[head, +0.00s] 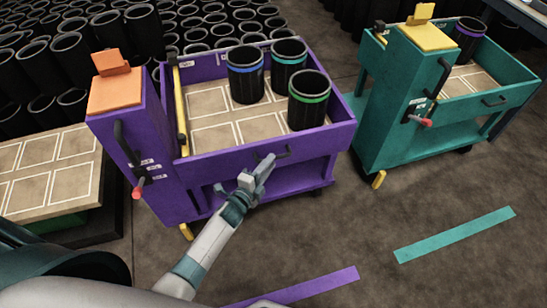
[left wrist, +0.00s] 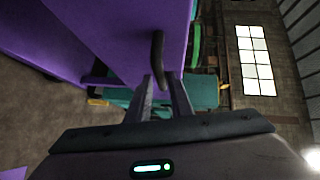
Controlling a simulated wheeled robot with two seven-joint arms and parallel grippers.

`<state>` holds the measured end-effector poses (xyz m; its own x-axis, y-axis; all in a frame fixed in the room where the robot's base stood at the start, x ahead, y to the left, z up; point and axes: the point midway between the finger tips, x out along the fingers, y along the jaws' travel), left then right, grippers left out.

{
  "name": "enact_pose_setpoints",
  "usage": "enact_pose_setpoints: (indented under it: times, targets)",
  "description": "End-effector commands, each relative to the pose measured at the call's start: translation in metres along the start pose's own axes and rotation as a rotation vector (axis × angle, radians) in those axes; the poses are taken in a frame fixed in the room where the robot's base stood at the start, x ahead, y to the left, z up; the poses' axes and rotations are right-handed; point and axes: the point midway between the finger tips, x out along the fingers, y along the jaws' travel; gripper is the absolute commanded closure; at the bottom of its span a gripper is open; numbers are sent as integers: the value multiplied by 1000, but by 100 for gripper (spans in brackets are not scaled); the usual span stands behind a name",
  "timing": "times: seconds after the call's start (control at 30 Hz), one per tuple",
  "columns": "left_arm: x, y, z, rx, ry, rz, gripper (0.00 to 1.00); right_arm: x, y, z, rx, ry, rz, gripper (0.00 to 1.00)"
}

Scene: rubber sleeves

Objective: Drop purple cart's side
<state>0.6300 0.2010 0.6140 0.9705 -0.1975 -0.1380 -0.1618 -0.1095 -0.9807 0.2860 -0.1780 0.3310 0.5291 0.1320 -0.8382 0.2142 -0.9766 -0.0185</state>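The purple cart (head: 170,170) stands at the centre of the head view. Its purple side panel (head: 225,165) is up and closes the near side of the tray. A dark handle (head: 284,153) sits on that panel and also shows in the left wrist view (left wrist: 158,50). My left gripper (head: 268,165) is at the handle. In the left wrist view its two fingers (left wrist: 160,82) are apart, with the handle's lower end at or just beyond the gap between the tips. I cannot tell whether they touch it. My right gripper is not in view.
Three black sleeves (head: 309,103) with coloured bands stand in the purple cart. A teal cart (head: 385,120) stands to the right, and a marked board (head: 50,170) to the left. Many black sleeves (head: 65,55) fill the back left. The floor in front is clear, with purple and teal strips (head: 455,235).

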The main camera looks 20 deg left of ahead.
Motion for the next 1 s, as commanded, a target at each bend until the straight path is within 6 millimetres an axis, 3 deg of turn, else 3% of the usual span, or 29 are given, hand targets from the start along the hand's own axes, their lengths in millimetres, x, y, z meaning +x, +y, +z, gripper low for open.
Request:
enact_pose_setpoints:
  times: [0.1, 0.3, 0.67, 0.77, 1.0]
  targets:
    - [18, 0, 0, -1, 0, -1, 80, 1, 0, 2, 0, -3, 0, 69]
    - [33, 0, 0, 0, 0, 0, 80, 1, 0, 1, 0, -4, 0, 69]
    - [36, 0, 0, 0, 0, 0, 80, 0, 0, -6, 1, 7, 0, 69]
    - [36, 0, 0, 0, 0, 0, 100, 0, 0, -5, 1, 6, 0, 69]
    - [36, 0, 0, 1, 0, 0, 100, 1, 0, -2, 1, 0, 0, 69]
